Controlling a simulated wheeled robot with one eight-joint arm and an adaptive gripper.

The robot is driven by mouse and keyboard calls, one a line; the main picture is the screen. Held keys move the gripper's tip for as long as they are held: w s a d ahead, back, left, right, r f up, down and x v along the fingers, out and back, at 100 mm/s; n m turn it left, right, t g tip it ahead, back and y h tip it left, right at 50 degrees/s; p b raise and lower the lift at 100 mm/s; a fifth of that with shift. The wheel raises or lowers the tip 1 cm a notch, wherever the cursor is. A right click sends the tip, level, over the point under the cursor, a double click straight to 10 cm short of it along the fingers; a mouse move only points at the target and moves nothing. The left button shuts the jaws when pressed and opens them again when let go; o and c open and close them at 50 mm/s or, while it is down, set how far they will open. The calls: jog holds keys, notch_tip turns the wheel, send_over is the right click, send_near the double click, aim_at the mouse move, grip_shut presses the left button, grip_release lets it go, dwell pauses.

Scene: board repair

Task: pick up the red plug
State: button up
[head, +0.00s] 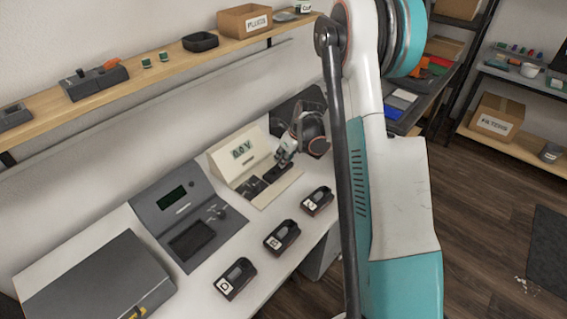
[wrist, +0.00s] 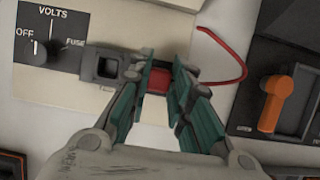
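The red plug (wrist: 159,79) is in the middle of the wrist view, between the fingertips of my gripper (wrist: 160,74). The teal finger pads close in on its left and right sides with no clear gap. Its lower end is hidden, so I cannot tell whether it still sits in a socket. A red lead (wrist: 238,52) curves away on the right. In the head view my gripper (head: 283,158) is low at the cream meter (head: 228,158); the plug cannot be made out there.
The meter's dial (wrist: 41,48) and a dark square socket (wrist: 106,67) are left of the fingers. A dark unit with an orange lever (wrist: 276,104) is at right. A grey console (head: 180,215) and several black holders (head: 282,237) stand on the white bench.

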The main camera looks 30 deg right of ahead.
dwell(0.3)
notch_tip(320, 180, up, 20)
jog(key=p, duration=0.6)
jog(key=shift+f, duration=0.1)
